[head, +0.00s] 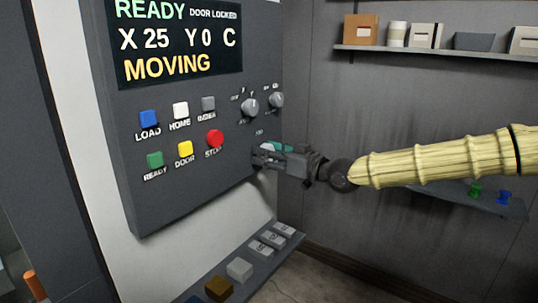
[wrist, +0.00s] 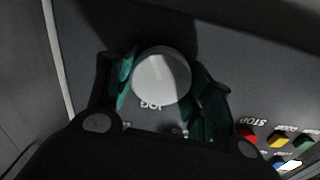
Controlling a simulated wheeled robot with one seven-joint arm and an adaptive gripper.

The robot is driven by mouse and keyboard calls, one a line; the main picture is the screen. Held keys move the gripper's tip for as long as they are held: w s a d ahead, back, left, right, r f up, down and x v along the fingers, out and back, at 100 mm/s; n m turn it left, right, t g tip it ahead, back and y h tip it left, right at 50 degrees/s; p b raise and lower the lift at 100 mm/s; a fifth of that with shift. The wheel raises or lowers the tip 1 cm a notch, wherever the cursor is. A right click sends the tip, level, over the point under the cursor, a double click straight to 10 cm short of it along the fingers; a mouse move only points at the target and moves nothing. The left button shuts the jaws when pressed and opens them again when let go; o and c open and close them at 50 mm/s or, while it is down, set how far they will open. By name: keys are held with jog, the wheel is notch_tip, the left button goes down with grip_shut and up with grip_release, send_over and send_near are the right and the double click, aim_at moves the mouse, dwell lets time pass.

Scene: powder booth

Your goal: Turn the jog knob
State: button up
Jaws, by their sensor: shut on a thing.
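The jog knob (wrist: 162,75) is a round pale grey knob on the dark control panel (head: 165,195), with the label JOG beside it in the wrist view. My gripper (wrist: 165,90) has its teal-padded fingers on either side of the knob, shut on it. In the head view my gripper (head: 262,153) reaches the panel's lower right from the right and hides the knob. The display (head: 180,40) reads READY, DOOR LOCKED, X 25, Y 0 and MOVING.
A red STOP button (head: 214,138) and several coloured buttons lie left of my gripper. Two small grey knobs (head: 250,107) sit just above it. A sloped ledge (head: 262,263) with blocks is below. Shelves with boxes (head: 440,54) hang on the right wall.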

jog(key=m, duration=0.5)
jog(key=shift+m, duration=0.3)
dwell(0.4)
jog(key=o, duration=1)
jog(key=shift+d, duration=0.1)
jog(key=shift+o, duration=0.2)
jog(key=v, duration=1.2)
jog(key=shift+f, duration=0.1)
